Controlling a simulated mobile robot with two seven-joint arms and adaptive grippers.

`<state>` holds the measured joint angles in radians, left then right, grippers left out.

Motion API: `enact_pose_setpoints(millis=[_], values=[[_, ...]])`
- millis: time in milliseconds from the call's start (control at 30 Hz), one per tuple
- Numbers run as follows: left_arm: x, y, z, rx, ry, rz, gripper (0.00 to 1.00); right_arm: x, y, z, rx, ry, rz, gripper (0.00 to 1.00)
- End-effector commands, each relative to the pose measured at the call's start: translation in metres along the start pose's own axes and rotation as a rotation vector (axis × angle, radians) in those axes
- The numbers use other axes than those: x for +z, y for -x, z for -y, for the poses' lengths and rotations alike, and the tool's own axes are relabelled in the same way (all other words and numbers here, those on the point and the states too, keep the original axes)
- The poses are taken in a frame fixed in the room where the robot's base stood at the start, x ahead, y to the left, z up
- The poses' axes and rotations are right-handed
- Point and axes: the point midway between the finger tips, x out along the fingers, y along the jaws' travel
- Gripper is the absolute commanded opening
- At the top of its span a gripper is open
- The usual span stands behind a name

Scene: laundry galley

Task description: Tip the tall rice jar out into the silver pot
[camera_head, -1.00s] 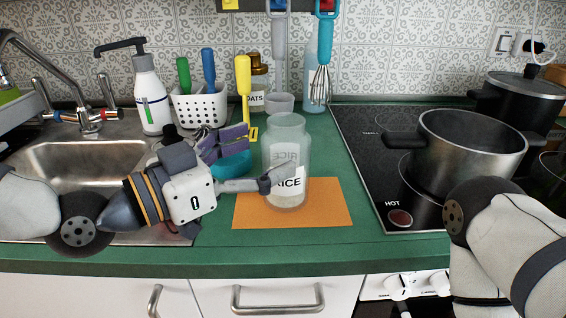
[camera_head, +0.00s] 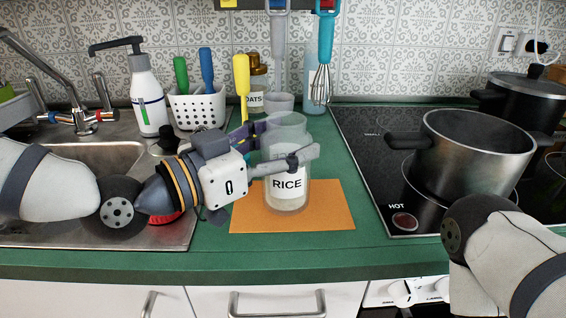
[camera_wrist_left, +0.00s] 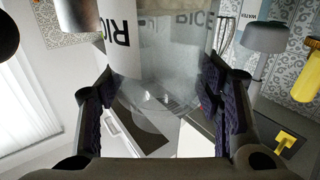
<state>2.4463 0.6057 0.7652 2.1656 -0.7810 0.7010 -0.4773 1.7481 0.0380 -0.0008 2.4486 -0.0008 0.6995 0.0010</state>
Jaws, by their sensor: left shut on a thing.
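The tall clear rice jar (camera_head: 287,197) stands upright over the orange mat (camera_head: 335,208), its white RICE label facing me. I cannot tell whether it rests on the mat or is slightly raised. My left gripper (camera_head: 278,150) is shut on the jar from the left, a finger on either side of its upper body. In the left wrist view the jar (camera_wrist_left: 160,60) fills the space between the dark finger pads. The silver pot (camera_head: 470,160) stands open on the hob at the right; its inside bottom is hidden. My right arm shows at the lower right, its gripper out of view.
The black hob (camera_head: 375,150) has a HOT light near its front. A lidded dark pot (camera_head: 525,95) stands behind the silver pot. An oats jar (camera_head: 257,88), a white utensil basket (camera_head: 198,108) and a soap bottle (camera_head: 148,95) stand at the back left, near the sink (camera_head: 90,155).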

Motion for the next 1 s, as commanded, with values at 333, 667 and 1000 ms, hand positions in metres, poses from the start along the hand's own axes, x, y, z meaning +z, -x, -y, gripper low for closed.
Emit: enact_pose_setpoints(millis=[333,667,1000], values=[[-0.003,0.000,0.000,0.000,-0.002,-0.002,0.00,-0.001,0.002,0.000,0.000,0.000,-0.005,0.51],[-0.027,0.000,0.000,-0.001,-0.006,-0.006,0.00,-0.008,0.015,0.000,-0.002,0.000,-0.043,0.51],[-0.048,0.000,-0.001,0.000,-0.005,-0.006,0.00,-0.015,0.028,0.001,-0.003,0.001,-0.079,0.51]])
